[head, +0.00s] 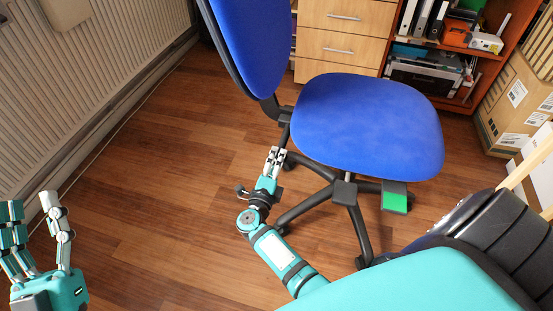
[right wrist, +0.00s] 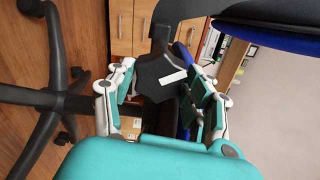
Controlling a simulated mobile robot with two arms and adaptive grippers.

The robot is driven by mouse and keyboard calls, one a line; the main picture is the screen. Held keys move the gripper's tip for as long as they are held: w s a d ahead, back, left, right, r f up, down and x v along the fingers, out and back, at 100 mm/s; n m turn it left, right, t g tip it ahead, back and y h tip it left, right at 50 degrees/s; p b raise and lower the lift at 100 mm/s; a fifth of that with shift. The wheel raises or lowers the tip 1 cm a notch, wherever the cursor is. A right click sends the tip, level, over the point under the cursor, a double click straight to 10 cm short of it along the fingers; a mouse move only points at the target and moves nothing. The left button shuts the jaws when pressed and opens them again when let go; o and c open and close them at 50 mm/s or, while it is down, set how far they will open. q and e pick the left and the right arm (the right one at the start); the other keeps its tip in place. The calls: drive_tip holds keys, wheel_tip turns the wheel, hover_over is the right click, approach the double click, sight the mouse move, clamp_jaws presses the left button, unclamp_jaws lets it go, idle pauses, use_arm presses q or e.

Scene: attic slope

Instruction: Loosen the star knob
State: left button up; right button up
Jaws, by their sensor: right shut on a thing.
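The star knob (right wrist: 158,72) is a dark, lobed piece with a white stripe on its face, seen between the fingers in the right wrist view. It is on the blue office chair (head: 368,120), near the backrest support. My right gripper (head: 275,158) is at the back of the chair, just below the backrest bracket. In the right wrist view its fingers (right wrist: 163,85) are on both sides of the knob, shut on it. In the head view I cannot make out the knob clearly. My left gripper (head: 38,215) is open and empty over the floor at the lower left.
The chair's dark star base (head: 350,192) spreads under the seat. A wooden drawer unit (head: 344,40) and an orange shelf with folders (head: 455,45) stand behind. Cardboard boxes (head: 515,105) are at the right. A ribbed radiator (head: 85,75) lines the left wall. The wooden floor between is clear.

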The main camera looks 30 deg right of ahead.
use_arm(q)
drive_tip(key=shift+w+f+g, duration=0.4)
drive_tip(key=shift+f, duration=0.15)
drive_tip(key=shift+w+f+g, duration=0.35)
drive_tip(key=shift+f+g, duration=0.05)
drive_tip(key=shift+f, duration=0.15)
use_arm(e)
drive_tip(key=shift+n, duration=0.4)
drive_tip(key=shift+r+p, duration=0.1)
drive_tip(key=shift+p, duration=0.25)
drive_tip(key=n+p, duration=0.2)
drive_tip(key=n, duration=0.1)
drive_tip(key=shift+n, duration=0.3)
use_arm(q)
wheel_tip(320, 180, down, 12)
drive_tip(key=w+a+g+y, duration=0.1)
drive_tip(key=g+y, duration=0.2)
drive_tip(key=g, duration=0.4)
drive_tip(key=shift+a+g+p, duration=0.2)
drive_tip(key=shift+g+p, duration=0.1)
drive_tip(key=shift+g, duration=0.1)
drive_tip(key=shift+r, duration=0.1)
